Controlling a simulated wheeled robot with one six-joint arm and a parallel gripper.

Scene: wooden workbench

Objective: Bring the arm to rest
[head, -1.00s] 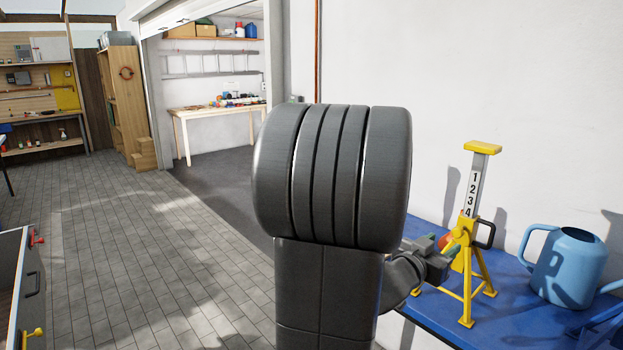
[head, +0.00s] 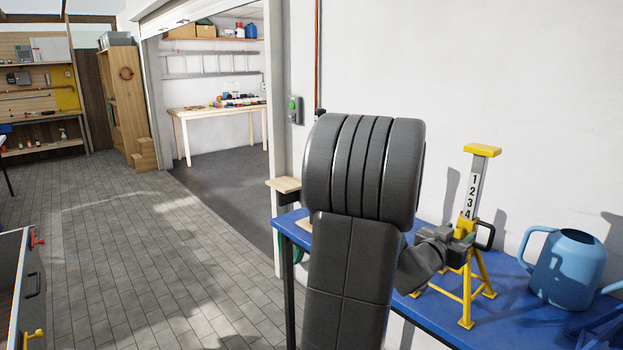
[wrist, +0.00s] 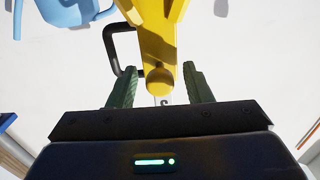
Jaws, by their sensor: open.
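My gripper (head: 455,240) shows in the head view at the right, in front of the yellow jack stand (head: 482,150). In the wrist view my gripper (wrist: 160,88) is open, its two green fingers apart. Part of the yellow jack stand (wrist: 163,35) shows between and beyond the fingers. Bare gaps lie on both sides of it, and I cannot tell how far off it is. Nothing looks held. My dark arm covers the middle of the head view and hides part of the blue bench (head: 430,315).
A blue watering can (head: 567,268) stands on the bench right of the jack stand. A white wall is behind. A small wooden ledge (head: 284,185) juts out at the bench's left end. An open drawer (head: 30,285) is at far left. The paved floor between is clear.

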